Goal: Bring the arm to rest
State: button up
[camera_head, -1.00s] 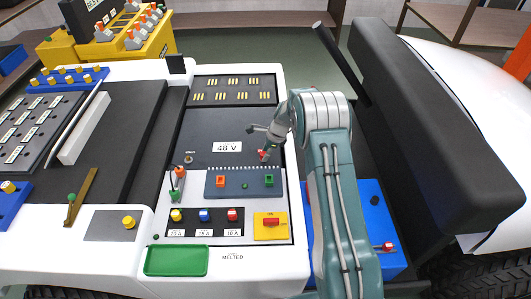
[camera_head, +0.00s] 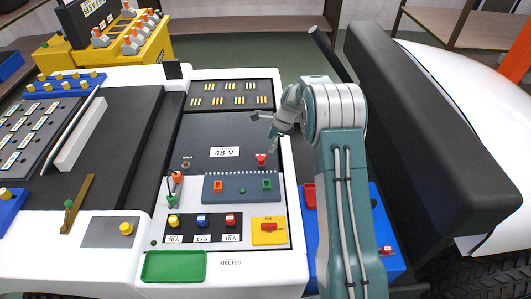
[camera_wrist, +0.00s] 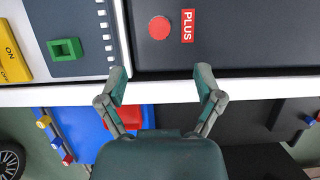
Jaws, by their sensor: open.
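My gripper (camera_head: 264,128) is at the end of my bent teal arm, over the right part of the dark 48 V panel (camera_head: 207,133). In the wrist view my gripper (camera_wrist: 162,80) has its two fingers spread apart with nothing between them. Below it in the head view is a red round terminal (camera_head: 261,160); the wrist view shows this terminal (camera_wrist: 159,27) beside a PLUS label (camera_wrist: 187,26), ahead of the fingertips and apart from them.
A black padded seat (camera_head: 430,120) rises to the right of my arm. A blue box (camera_head: 385,225) with red parts lies beneath the arm. A slate block (camera_head: 244,190) with orange and green sockets, a yellow ON switch (camera_head: 269,238) and a green tray (camera_head: 174,267) are on the white cart.

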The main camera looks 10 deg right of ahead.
jog(key=shift+v, duration=1.9)
jog(key=s+a+r+n+t+h, duration=0.1)
jog(key=s+a+r+n, duration=0.1)
jog(key=s+r+n, duration=0.5)
jog(key=s+a+r+n+t+h, duration=0.1)
jog(key=s+a+r+n, duration=0.1)
jog(key=s+r, duration=0.85)
jog(key=s+r+n+t+h, duration=0.1)
jog(key=s+n, duration=0.4)
jog(key=s, duration=0.5)
jog(key=s+r+n+t+h, duration=0.1)
jog(key=s+r+n, duration=0.2)
jog(key=s+n, duration=0.3)
jog(key=s, duration=0.4)
jog(key=shift+s+a+r+t, duration=0.3)
jog(key=shift+r+t, duration=0.05)
jog(key=shift+t, duration=0.05)
